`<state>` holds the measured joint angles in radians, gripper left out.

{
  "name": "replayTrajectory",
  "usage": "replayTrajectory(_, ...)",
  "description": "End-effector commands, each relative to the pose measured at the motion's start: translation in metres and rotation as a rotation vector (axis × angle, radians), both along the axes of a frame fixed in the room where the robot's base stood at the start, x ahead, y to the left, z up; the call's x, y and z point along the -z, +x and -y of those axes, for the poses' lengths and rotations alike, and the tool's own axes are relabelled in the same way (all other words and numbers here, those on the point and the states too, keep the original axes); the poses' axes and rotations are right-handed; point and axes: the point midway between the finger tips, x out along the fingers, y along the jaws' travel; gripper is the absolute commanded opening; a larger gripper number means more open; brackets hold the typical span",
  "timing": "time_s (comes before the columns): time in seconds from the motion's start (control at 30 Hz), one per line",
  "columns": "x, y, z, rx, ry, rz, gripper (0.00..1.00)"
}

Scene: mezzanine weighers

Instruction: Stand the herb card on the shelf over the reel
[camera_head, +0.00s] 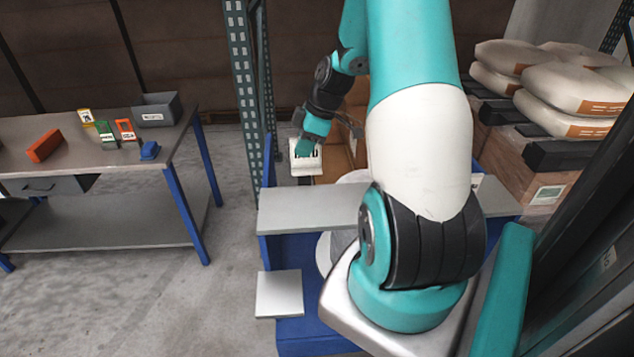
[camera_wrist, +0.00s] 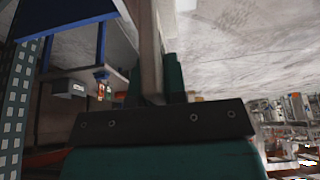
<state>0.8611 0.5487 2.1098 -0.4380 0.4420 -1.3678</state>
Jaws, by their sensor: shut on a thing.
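My gripper (camera_head: 308,146) is at the far end of my arm, beyond the grey shelf (camera_head: 308,210). It is shut on a pale flat card (camera_head: 304,164) with dark marks on its upper part; I cannot read them or tell whether they name a herb. In the wrist view the card (camera_wrist: 149,45) shows edge-on between the two teal fingers (camera_wrist: 154,84). The reel (camera_head: 325,250) is pale and round, under the grey shelf, mostly hidden by the shelf and my arm. The card is apart from the near shelf's visible top, which is bare at its left part.
A workbench (camera_head: 120,215) at left holds a grey bin (camera_head: 155,108), an orange block (camera_head: 44,146), a blue item (camera_head: 150,150) and small yellow, green and orange cards (camera_head: 103,130). A perforated rack post (camera_head: 243,80) stands close left of my gripper. Sacks (camera_head: 570,85) lie at right.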

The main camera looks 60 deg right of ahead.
Motion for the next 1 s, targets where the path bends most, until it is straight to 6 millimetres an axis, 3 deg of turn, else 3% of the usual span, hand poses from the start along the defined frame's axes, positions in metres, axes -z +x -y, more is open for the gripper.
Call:
replayTrajectory(0.1,0.033,-0.001,-0.001,0.001,0.007,-0.007,0.0)
replayTrajectory(0.3,0.075,0.0,-0.002,-0.001,0.002,-0.003,0.0)
replayTrajectory(0.73,0.122,0.001,-0.003,-0.002,0.0,-0.002,0.0)
replayTrajectory(1.0,0.126,0.001,-0.002,-0.002,-0.001,0.0,0.0)
